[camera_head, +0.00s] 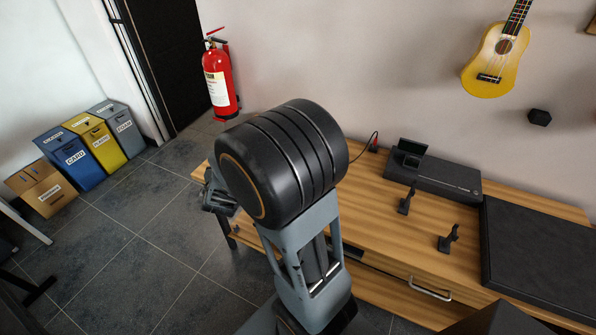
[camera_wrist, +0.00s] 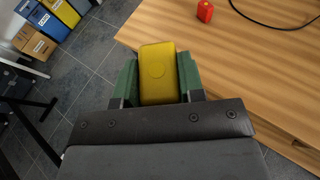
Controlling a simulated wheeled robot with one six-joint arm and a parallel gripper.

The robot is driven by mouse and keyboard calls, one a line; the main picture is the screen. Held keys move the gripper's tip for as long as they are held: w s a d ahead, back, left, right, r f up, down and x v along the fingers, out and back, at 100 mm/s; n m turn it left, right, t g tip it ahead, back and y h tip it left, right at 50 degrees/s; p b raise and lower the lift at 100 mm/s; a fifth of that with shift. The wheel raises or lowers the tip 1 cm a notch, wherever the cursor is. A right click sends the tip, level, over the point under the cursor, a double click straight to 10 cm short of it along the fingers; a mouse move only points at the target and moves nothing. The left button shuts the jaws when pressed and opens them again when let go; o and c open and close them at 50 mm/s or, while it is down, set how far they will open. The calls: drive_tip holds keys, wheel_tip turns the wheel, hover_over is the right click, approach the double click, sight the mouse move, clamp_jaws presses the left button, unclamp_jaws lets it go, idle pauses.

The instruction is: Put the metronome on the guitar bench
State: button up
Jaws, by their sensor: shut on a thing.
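My gripper (camera_wrist: 158,88) is shut on a yellow rounded block with a faint round mark on its face, which I take to be the metronome (camera_wrist: 158,65). The green fingers press its left and right sides. The guitar bench is the wooden-topped bench, in the head view (camera_head: 390,225) and in the wrist view (camera_wrist: 240,75). The metronome appears over the bench's left end in the wrist view; its height above the top is unclear. In the head view my arm hides the metronome and most of my gripper (camera_head: 215,195).
A small red thing (camera_wrist: 205,11) with a cable lies on the bench. A black device (camera_head: 435,175), two small black stands (camera_head: 407,200) (camera_head: 448,239) and a dark flat case (camera_head: 540,260) occupy its right side.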

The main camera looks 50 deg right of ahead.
drive_tip(key=s+d+f+m+g+h+b, duration=0.25)
drive_tip(key=s+d+f+b, duration=0.2)
drive_tip(key=d, duration=0.25)
drive_tip(key=s+d+f+m+g+h+b, duration=0.2)
drive_tip(key=s+d+f+m+g+b, duration=0.1)
drive_tip(key=s+d, duration=0.3)
drive_tip(key=s+d+f+m+g+h+b, duration=0.1)
drive_tip(key=s+d+f+m+g+b, duration=0.3)
drive_tip(key=s, duration=0.4)
drive_tip(key=s+d+f+m+g+b, duration=0.2)
drive_tip(key=s+d+f+g+b, duration=0.1)
drive_tip(key=s+d+b, duration=0.4)
drive_tip(key=shift+m, duration=0.25)
drive_tip(key=w+d+f+p, duration=0.1)
drive_tip(key=w+d+f, duration=0.3)
drive_tip(key=w+d+f+p, duration=0.2)
drive_tip(key=w+d+f, duration=0.1)
drive_tip(key=w+f, duration=0.1)
drive_tip(key=shift+w+d+f, duration=0.1)
drive_tip(key=shift+d+f, duration=0.25)
drive_tip(key=shift+d, duration=0.05)
drive_tip(key=shift+w+d+f, duration=0.3)
drive_tip(key=shift+w+f, duration=0.05)
drive_tip(key=shift+f, duration=1.75)
drive_tip(key=shift+f+b, duration=0.25)
drive_tip(key=shift+b, duration=0.1)
drive_tip(key=o, duration=1)
drive_tip(key=shift+r, duration=0.1)
drive_tip(key=shift+c, duration=0.2)
